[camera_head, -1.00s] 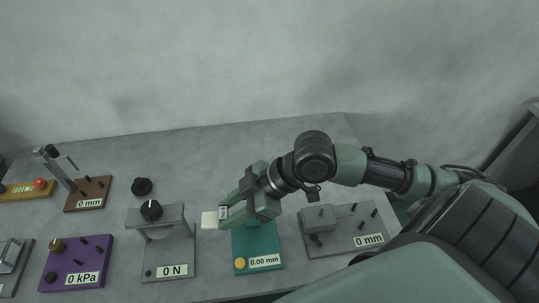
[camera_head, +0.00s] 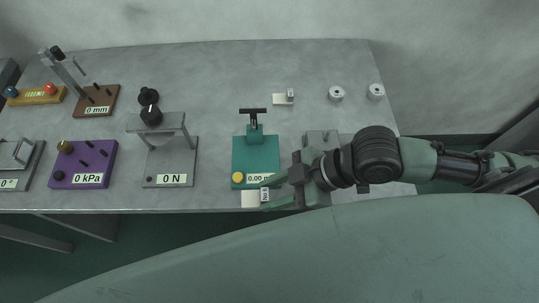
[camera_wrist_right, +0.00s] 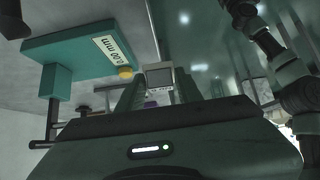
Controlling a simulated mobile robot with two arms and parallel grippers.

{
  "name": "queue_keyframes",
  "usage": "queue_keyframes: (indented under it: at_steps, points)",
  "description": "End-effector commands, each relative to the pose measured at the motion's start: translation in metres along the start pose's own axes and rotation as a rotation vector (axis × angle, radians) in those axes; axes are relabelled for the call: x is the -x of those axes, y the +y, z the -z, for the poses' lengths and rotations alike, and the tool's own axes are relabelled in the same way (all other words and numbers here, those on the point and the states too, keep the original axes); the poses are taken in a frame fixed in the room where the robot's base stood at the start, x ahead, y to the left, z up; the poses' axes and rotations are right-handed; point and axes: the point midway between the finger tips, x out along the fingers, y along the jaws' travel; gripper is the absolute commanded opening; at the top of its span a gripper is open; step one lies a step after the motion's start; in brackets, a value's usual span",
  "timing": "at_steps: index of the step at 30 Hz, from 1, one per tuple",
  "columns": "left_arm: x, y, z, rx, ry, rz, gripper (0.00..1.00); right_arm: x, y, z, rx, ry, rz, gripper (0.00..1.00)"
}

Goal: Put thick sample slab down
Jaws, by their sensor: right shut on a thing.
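A pale sample slab (camera_head: 250,198) with a small labelled tag is held by my right gripper (camera_head: 268,194). In the head view the slab appears just in front of the teal thickness gauge (camera_head: 256,155), near the table's front edge. I cannot tell its exact height. In the right wrist view, the slab's end (camera_wrist_right: 158,78) shows between the two fingers, with the teal gauge base (camera_wrist_right: 75,45) to the left. A second pale slab with a tag (camera_head: 281,99) lies farther back on the table. My left gripper is not in view.
Left of the teal gauge stand a grey force stand (camera_head: 170,165), a purple kPa block (camera_head: 84,165) and a brown block (camera_head: 95,102). Two small pale cylinders (camera_head: 336,94) (camera_head: 376,91) stand at the back right. The grey table (camera_head: 215,75) is clear at the back middle.

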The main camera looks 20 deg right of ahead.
Motion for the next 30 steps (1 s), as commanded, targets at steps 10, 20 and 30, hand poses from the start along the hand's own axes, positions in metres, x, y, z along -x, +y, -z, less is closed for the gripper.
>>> queue_keyframes:
  at_steps: [10, 20, 30]
  points:
    - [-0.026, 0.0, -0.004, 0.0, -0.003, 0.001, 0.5, 0.001, 0.067, 0.002, -0.004, 0.0, -0.002, 0.0]
    - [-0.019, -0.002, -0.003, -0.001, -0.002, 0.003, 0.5, 0.0, 0.12, 0.0, -0.003, 0.001, 0.003, 0.0]
    - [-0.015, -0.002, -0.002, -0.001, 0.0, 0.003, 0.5, -0.024, 0.121, -0.024, -0.005, -0.001, 0.005, 0.0]
